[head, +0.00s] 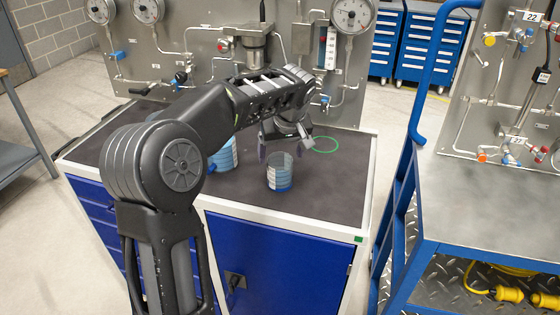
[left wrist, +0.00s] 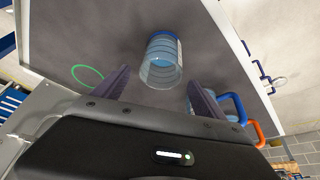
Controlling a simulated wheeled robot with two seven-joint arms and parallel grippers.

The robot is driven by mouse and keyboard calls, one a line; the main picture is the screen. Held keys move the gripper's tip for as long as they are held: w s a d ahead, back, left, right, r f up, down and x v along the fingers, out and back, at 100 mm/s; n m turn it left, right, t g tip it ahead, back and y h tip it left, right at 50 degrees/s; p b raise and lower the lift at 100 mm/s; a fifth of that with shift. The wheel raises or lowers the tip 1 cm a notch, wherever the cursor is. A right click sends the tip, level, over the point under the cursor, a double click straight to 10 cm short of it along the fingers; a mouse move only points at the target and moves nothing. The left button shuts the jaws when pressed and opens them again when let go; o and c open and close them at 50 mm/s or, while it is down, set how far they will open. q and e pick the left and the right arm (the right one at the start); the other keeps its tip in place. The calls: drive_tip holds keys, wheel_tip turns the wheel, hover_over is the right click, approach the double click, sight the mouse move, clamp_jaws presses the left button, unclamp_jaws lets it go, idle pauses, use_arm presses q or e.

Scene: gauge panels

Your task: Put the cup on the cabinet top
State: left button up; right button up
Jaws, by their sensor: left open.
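A clear cup with blue bands and a blue base (head: 280,172) stands upright on the dark cabinet top (head: 318,195), near its front edge. In the left wrist view the cup (left wrist: 162,60) lies beyond and between my fingertips. My left gripper (head: 285,148) is open and empty, just behind the cup in the head view. In the left wrist view its two dark fingers (left wrist: 160,90) are spread apart. I cannot tell whether either finger touches the cup. My right gripper is not in view.
A second blue-and-clear container (head: 224,156) stands left of the cup, partly hidden by my left arm. A green ring (head: 325,145) marks the top behind and right of the cup. A gauge panel (head: 200,60) rises behind. A blue-framed cart (head: 470,205) stands at right.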

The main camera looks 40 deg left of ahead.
use_arm(q)
drive_tip(key=v, duration=0.7)
drive_tip(key=shift+r, duration=0.15)
idle(0.3)
